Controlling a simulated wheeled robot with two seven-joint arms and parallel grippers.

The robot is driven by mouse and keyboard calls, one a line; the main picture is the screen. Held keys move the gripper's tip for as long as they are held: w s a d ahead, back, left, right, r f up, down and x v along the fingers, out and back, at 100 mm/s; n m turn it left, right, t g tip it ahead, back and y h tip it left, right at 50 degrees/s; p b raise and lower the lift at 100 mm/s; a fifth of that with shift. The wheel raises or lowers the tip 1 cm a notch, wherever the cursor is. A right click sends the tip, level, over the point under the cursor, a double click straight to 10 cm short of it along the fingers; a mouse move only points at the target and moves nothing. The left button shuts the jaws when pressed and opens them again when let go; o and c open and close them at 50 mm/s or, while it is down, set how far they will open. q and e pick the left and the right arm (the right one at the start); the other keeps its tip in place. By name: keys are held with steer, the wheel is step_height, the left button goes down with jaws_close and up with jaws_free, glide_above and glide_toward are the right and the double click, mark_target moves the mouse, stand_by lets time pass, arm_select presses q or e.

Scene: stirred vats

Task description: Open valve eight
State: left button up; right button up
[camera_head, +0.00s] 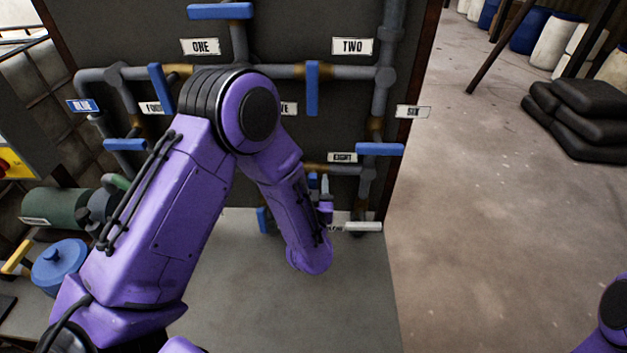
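The label reading EIGHT (342,157) is on the dark pipe panel, right of my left forearm. A grey pipe (345,170) runs just below it. A small blue handle part (312,181) shows at this pipe's left end, below and left of the label; it looks upright, across the pipe, and is mostly hidden by my arm. My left gripper (326,192) is at the panel beside this handle, small and partly hidden behind my wrist. I cannot tell whether its fingers touch the handle or are shut. My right gripper is out of view; only a purple piece of my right arm shows at the bottom right corner.
Other blue handles sit close by: one below label TWO (312,88), one below label SIX (380,149), and one low on the panel (263,220). A grey bench (300,310) lies below. A blue lidded pot (58,265) stands left.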

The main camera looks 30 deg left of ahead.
arm_select(q)
steer(key=shift+s+r, duration=0.1)
steer(key=shift+s, duration=0.05)
jaws_close()
